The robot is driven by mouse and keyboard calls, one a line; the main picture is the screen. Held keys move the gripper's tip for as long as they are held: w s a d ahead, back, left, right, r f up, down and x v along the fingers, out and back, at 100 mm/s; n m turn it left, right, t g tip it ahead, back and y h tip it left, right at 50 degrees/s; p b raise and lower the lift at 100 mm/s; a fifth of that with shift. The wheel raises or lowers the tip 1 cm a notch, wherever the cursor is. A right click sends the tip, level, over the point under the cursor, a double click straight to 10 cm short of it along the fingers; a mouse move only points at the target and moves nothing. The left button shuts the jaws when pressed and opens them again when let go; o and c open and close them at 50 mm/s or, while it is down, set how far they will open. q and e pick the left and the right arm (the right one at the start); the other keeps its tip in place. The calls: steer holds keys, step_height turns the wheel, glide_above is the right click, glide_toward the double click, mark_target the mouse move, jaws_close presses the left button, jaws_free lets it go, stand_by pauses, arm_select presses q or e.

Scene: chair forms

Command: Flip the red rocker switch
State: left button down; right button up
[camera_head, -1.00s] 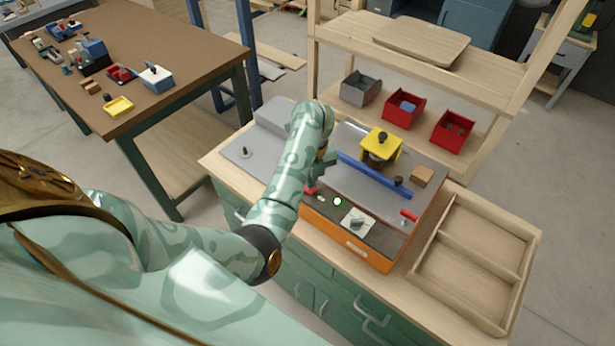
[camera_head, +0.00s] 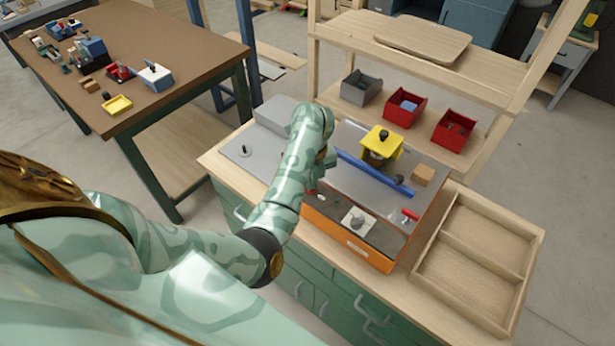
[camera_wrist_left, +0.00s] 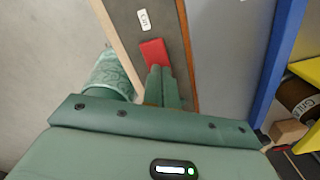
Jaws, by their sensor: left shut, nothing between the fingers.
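The red rocker switch (camera_wrist_left: 153,52) shows in the left wrist view as a red block on the machine's dark front strip, beside a small white label. My left gripper (camera_wrist_left: 160,72) is shut and empty. Its fingertips are right at the switch's near edge and look to be touching it or almost so; I cannot tell which. In the head view my left gripper (camera_head: 313,184) is over the left part of the machine's front panel, and the arm and gripper hide the switch. My right gripper is not in view.
The orange-sided machine (camera_head: 350,251) stands on a wooden-topped green cabinet. It carries a blue bar (camera_head: 374,174), a yellow block (camera_head: 381,143) and a red-handled part (camera_head: 410,215). An empty wooden tray (camera_head: 441,243) is at right. Bins (camera_head: 403,108) stand on the shelf behind.

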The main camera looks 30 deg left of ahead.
arm_select(q)
step_height(320, 180, up, 7)
steer(key=p, duration=0.6)
steer(key=shift+f, duration=0.1)
stand_by(0.3)
